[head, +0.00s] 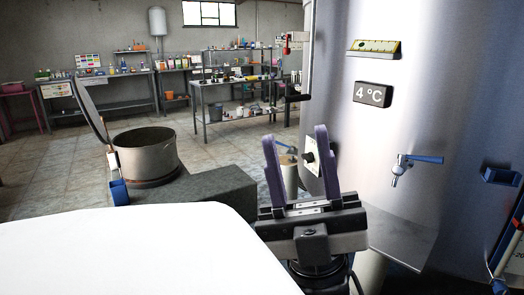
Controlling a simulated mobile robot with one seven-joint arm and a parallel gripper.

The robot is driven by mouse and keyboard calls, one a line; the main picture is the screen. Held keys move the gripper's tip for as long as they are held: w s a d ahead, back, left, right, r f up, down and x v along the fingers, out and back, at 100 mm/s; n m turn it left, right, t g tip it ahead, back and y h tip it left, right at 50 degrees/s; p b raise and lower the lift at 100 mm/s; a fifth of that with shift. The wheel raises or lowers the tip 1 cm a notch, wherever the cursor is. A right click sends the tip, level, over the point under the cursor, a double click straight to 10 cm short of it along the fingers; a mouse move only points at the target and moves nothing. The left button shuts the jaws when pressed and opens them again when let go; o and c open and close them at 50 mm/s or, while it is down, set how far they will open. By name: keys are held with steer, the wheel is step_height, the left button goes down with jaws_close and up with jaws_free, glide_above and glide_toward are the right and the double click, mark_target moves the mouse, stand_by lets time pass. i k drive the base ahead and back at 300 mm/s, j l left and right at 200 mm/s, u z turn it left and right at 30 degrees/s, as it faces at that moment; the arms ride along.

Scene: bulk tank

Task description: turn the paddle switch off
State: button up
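My gripper (295,134) points away from me with its two purple fingers spread wide and nothing held between them. A pale square plate with a dark knob (311,157) is on the steel tank's (400,60) left side, partly covered by the right finger. It may be the paddle switch, but I cannot tell for sure, nor its position. In the picture, the knob lies between the fingers; I cannot tell whether they touch it. A small red and white fitting (290,42) sits higher at the tank's left edge, above a dark crank-like handle (296,97).
An open round pot (145,157) stands left on a dark block (205,184). Shelves (240,88) and benches stand behind. Tiled floor between is clear.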

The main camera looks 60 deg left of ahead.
mark_target(309, 158)
steer(key=u, duration=1.55)
steer(key=i+j, duration=0.3)
steer(key=i, duration=0.25)
steer(key=i+j+z, duration=0.15)
steer(key=i+j, duration=0.15)
steer(key=i, duration=0.25)
